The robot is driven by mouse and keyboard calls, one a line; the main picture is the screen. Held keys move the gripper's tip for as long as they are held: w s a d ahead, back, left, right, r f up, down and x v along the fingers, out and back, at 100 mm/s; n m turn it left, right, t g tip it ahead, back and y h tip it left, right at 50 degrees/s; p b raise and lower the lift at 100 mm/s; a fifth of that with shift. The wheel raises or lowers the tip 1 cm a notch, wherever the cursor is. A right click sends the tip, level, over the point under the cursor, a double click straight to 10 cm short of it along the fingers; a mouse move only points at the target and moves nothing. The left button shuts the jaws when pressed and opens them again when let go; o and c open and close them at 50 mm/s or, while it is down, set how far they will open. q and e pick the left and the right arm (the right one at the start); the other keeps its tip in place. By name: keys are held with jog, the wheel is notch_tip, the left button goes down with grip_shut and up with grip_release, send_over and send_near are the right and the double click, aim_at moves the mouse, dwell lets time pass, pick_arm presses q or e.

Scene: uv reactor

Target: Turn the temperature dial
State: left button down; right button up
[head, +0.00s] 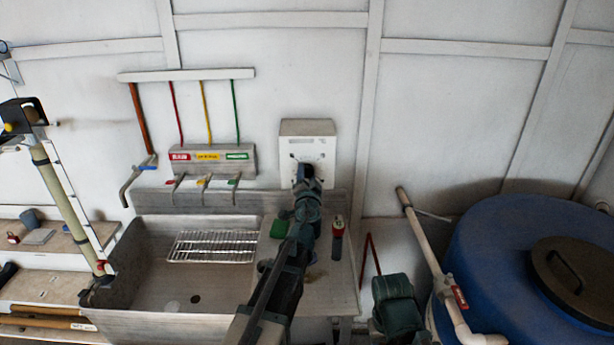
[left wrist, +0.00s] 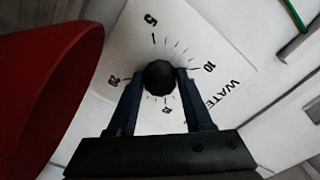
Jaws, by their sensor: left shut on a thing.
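The temperature dial is a round black knob (left wrist: 160,76) on a white plate (left wrist: 215,45) with tick marks, numbers such as 5 and 10, and part of the word "WATE" in the left wrist view. In the head view the plate is on a white wall box (head: 308,130) above the sink's right end, and my arm hides most of the knob. My left gripper (left wrist: 161,80) is shut on the knob, one finger on each side; in the head view it (head: 306,176) is at the box's lower front.
A steel sink (head: 150,285) with a wire rack (head: 212,246) lies left of my arm. Coloured taps (head: 205,182) are on the wall behind it. A blue tank (head: 510,240) stands at right. A large red thing (left wrist: 45,85) fills the left wrist view's left side.

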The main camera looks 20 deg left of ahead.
pick_arm(q)
jog(key=m, duration=0.4)
jog(key=shift+m, duration=0.3)
jog(key=shift+s+m, duration=0.1)
jog(key=shift+m, duration=1.5)
jog(key=shift+c, duration=1.5)
grip_release()
